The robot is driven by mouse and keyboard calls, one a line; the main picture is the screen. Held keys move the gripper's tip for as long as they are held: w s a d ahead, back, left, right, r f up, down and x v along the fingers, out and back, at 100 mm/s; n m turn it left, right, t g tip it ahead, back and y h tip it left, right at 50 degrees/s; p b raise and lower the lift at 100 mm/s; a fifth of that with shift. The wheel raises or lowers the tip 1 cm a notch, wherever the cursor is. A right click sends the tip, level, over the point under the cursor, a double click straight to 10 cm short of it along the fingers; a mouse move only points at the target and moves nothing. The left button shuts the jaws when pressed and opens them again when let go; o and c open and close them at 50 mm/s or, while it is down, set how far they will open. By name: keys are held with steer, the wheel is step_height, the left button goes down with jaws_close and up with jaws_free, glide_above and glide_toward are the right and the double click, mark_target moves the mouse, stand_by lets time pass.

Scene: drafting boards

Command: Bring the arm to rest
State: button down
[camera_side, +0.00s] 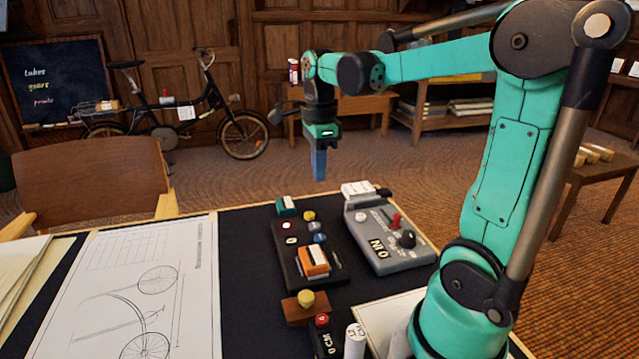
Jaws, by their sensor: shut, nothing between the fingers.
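My teal arm stands at the right of the table and reaches left over it. My gripper (319,166) points straight down above the far edge of the table. Its fingers are shut and hold nothing. It hangs well above the control boxes and touches nothing.
A black control box (290,255) with knobs and an orange switch lies below my gripper. A grey control box (385,240) with a red lever is beside it. A bicycle drawing (150,290) covers the left of the dark table top. A wooden chair (95,185) stands behind.

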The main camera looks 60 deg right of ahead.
steer(key=a+f+n+t, duration=0.1)
steer(key=a+n+t, duration=0.2)
steer(key=a+n, duration=0.4)
steer(key=a+f+n+t, duration=0.1)
steer(key=a+n+t, duration=0.3)
steer(key=n, duration=1.5)
steer(key=shift+s+a+n, duration=0.3)
steer(key=shift+a, duration=1.45)
